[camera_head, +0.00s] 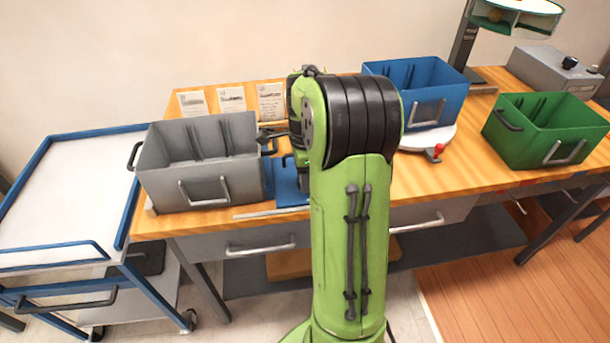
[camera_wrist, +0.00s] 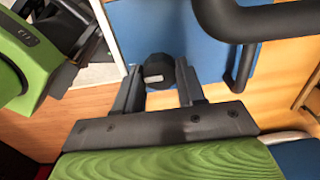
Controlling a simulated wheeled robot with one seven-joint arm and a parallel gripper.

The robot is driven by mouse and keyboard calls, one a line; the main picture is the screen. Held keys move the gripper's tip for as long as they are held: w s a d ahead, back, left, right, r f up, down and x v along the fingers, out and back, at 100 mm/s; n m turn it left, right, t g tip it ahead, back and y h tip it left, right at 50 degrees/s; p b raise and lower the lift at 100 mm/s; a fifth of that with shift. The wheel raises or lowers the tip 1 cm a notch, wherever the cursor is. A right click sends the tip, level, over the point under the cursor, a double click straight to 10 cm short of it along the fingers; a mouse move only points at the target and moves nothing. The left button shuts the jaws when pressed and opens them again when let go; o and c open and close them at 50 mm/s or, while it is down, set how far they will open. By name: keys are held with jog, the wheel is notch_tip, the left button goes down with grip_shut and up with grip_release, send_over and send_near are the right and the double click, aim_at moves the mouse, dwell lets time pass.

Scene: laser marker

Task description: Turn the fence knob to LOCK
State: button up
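The fence knob (camera_wrist: 158,71) is a small dark knob with a short pale mark on its face, seen in the wrist view beside a blue plate (camera_wrist: 215,58). My gripper (camera_wrist: 160,85) has one finger on each side of the knob. No LOCK lettering is readable, and the pale mark is too small to read. In the head view the blue plate (camera_head: 289,186) shows partly left of my arm, which hides the knob and fingertips.
A grey bin (camera_head: 220,186) stands close left of my arm. A thick dark handle (camera_wrist: 262,22) looms near my gripper. A blue bin (camera_head: 440,99), white round plate with red knob (camera_head: 437,150) and green bin (camera_head: 535,140) stand right. A cart (camera_head: 70,195) is at left.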

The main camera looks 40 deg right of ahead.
jog(key=c, duration=0.4)
jog(key=shift+o, duration=0.2)
jog(key=n+p, duration=0.2)
jog(key=n, duration=0.3)
jog(key=shift+r+p, duration=0.1)
jog(key=shift+p, duration=0.3)
jog(key=n+p, duration=0.2)
jog(key=n, duration=0.4)
jog(key=shift+n, duration=0.4)
jog(key=n+p, duration=0.1)
jog(key=n, duration=0.5)
jog(key=n+p, duration=0.1)
jog(key=n, duration=0.5)
